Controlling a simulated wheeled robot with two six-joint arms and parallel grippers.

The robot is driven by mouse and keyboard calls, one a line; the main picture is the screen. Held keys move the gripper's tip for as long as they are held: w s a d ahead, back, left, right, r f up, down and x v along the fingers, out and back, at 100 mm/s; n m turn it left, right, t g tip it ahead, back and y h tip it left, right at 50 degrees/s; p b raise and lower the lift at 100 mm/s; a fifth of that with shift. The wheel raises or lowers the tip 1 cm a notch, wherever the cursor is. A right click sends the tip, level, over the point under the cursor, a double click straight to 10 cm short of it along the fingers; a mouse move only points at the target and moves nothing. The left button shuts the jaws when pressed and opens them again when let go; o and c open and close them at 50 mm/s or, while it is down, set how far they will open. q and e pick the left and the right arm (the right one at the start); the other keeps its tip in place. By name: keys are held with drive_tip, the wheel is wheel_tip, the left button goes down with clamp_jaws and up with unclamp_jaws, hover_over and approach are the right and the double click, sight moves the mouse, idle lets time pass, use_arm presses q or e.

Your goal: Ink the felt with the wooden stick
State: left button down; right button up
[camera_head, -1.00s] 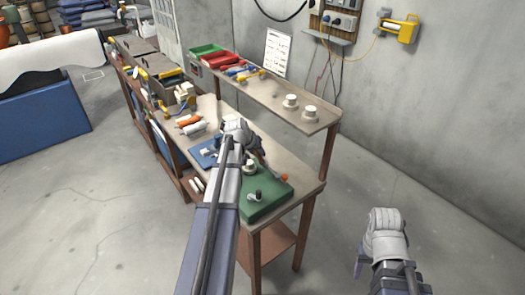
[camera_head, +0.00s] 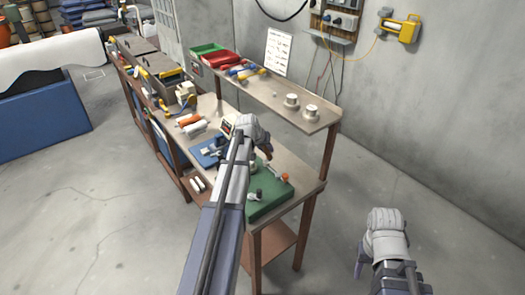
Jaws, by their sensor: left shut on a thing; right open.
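My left gripper (camera_head: 265,150) is over the middle of the workbench, its arm coming up from below. It is shut on a small brownish thing (camera_head: 268,157) that looks like the wooden stick; its lower end is hard to make out. A green pad (camera_head: 262,208) lies at the near end of the bench, with small dark and grey items on it. An orange-tipped thing (camera_head: 284,177) lies at its far right edge. I cannot tell which piece is the felt or where the ink is. My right gripper (camera_head: 381,218) is open and empty, over the floor right of the bench.
A raised shelf (camera_head: 310,120) along the bench's back holds two white spools, tools and red and green bins. Orange and white rolls (camera_head: 189,120) and a blue mat (camera_head: 205,153) lie farther along the bench (camera_head: 312,184). The floor at right is clear.

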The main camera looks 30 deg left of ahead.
use_arm(q)
wheel_tip(320, 180, up, 6)
drive_tip(key=p, duration=0.6)
idle(0.4)
wheel_tip(320, 180, up, 3)
drive_tip(key=p, duration=0.3)
drive_tip(key=shift+r, duration=0.1)
drive_tip(key=shift+f, duration=0.2)
idle(0.5)
drive_tip(key=shift+w+f+b, duration=0.1)
drive_tip(key=shift+f+b, duration=0.85)
drive_tip(key=shift+b, duration=0.05)
drive_tip(key=shift+r, duration=0.1)
